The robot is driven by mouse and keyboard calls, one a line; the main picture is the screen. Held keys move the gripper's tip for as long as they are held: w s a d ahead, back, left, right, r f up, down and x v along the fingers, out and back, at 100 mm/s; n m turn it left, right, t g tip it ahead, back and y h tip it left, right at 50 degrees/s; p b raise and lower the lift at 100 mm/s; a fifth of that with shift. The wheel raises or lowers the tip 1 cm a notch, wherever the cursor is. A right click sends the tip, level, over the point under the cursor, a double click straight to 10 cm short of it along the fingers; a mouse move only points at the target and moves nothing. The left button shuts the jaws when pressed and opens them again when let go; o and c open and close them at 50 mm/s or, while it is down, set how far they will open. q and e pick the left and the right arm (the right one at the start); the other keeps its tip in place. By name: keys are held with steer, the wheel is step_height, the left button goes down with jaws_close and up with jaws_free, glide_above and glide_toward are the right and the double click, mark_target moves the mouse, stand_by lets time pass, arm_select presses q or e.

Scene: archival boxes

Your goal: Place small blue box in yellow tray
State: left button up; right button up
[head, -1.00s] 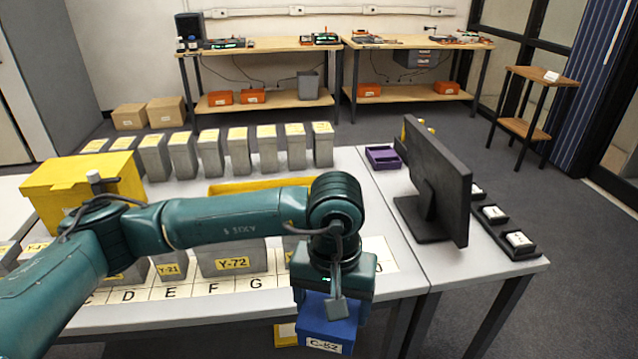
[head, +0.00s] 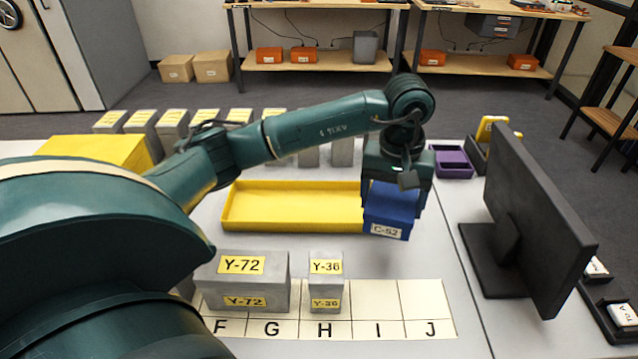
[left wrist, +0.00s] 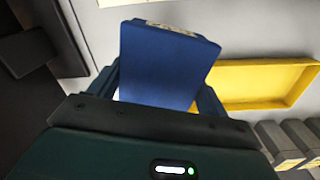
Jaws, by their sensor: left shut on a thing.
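The small blue box (head: 390,212), labelled C-52, is held in my left gripper (head: 394,190). It hangs above the table at the right end of the yellow tray (head: 290,226) and hides part of that end in the head view. The yellow tray is long, shallow and looks empty. In the left wrist view the blue box (left wrist: 165,65) sits between the two fingers of the left gripper (left wrist: 160,90), and the yellow tray (left wrist: 255,104) lies to its right. The right gripper is not in view.
Grey boxes Y-72 (head: 245,280) and Y-36 (head: 326,284) stand on the lettered strip (head: 378,328) in front. A yellow box (head: 95,150) is at the left, a purple tray (head: 452,163) at the back right, and a monitor (head: 535,215) at the right. More grey boxes stand behind.

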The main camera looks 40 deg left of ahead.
arm_select(q)
steer(key=a+n, duration=0.3)
steer(key=a, duration=1.2)
steer(key=f, duration=0.3)
steer(key=w+f, duration=0.1)
steer(key=shift+a+f, duration=0.2)
steer(key=shift+f, duration=2.3)
steer(key=shift+f, duration=0.25)
steer(key=o, duration=1.1)
steer(key=shift+r, duration=0.1)
step_height(320, 180, up, 12)
steer(key=shift+r, duration=0.15)
